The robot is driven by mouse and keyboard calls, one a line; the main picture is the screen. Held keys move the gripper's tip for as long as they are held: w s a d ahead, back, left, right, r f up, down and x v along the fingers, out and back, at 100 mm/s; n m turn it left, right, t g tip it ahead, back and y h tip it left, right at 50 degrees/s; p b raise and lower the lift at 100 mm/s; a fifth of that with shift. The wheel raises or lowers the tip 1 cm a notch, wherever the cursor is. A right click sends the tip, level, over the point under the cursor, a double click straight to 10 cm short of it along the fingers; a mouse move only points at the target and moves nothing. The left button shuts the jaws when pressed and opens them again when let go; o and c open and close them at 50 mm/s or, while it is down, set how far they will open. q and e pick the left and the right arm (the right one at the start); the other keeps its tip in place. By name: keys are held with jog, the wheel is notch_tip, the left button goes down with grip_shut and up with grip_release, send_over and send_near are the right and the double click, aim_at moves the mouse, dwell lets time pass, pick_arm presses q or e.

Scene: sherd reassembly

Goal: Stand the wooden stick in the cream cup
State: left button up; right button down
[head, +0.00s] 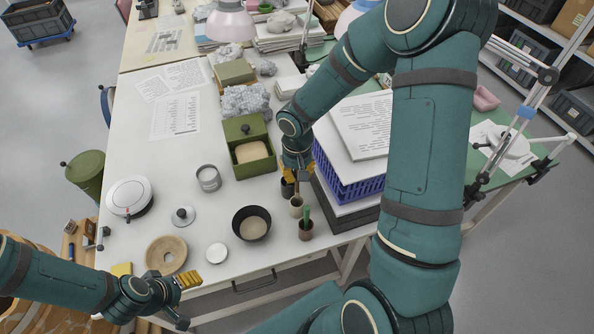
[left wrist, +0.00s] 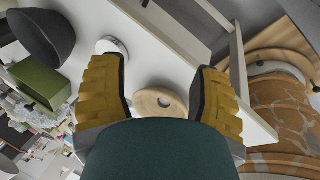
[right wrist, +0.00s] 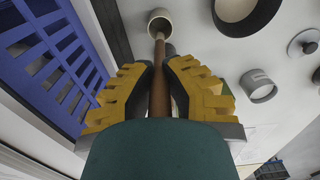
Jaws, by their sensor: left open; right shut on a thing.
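My right gripper (right wrist: 160,66) is shut on the brown wooden stick (right wrist: 160,80). In the right wrist view the stick's far end meets the near rim of the cream cup (right wrist: 160,14); I cannot tell whether it is inside. In the head view the right gripper (head: 299,174) is just beyond the cup, its hold partly hidden. My left gripper (head: 188,280) is open and empty near the table's front left edge.
A blue crate (head: 345,182) with papers stands right of the right gripper. A black bowl (head: 252,223), a white lid (head: 217,253) and a tan ring (head: 166,255) lie left of the cups. A green box (head: 249,148) stands behind.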

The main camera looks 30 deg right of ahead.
aim_at(297, 197)
jog(key=shift+f+b, duration=0.4)
jog(key=shift+f, duration=0.35)
notch_tip(297, 197, down, 7)
jog(key=b, duration=0.6)
jog(key=shift+r+b, duration=0.15)
jog(key=shift+b, duration=0.15)
pick_arm(q)
notch_tip(297, 197, down, 8)
jog(key=s, duration=0.2)
jog(key=shift+d+r+g, duration=0.15)
jog(key=shift+d+g, duration=0.1)
jog(key=shift+g, duration=0.15)
jog(key=shift+s, duration=0.1)
pick_arm(e)
jog(key=c, duration=1)
grip_release()
jog(key=shift+r, duration=0.1)
notch_tip(297, 197, up, 12)
jog(key=shift+f, duration=0.1)
pick_arm(q)
jog(key=shift+s, duration=0.1)
pick_arm(e)
jog(key=shift+s, duration=0.1)
